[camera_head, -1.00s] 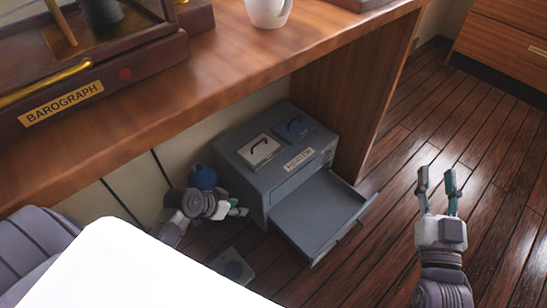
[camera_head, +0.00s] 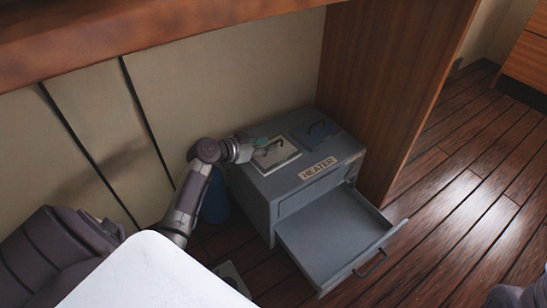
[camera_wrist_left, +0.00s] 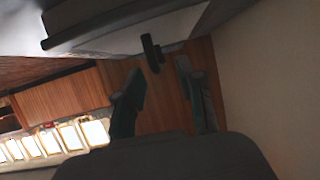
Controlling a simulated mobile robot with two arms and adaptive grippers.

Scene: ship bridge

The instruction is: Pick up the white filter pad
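No white filter pad can be made out for certain. A pale square panel (camera_head: 277,157) with a dark handle lies on top of the grey box labelled HEATER (camera_head: 262,193). My left gripper (camera_head: 250,148) is at the left edge of this panel, close to its handle, its fingers partly hidden in the head view. In the left wrist view my left gripper (camera_wrist_left: 160,70) is open and empty, with a dark handle (camera_wrist_left: 152,53) just ahead, near the gap between its fingertips. My right gripper is out of view; only part of its arm shows at the lower right.
The heater's front drawer (camera_head: 330,237) is pulled out and looks empty. A blue object (camera_head: 216,204) stands behind my left arm. The desk (camera_head: 160,32) overhangs the heater; its side panel (camera_head: 395,90) is close on the right.

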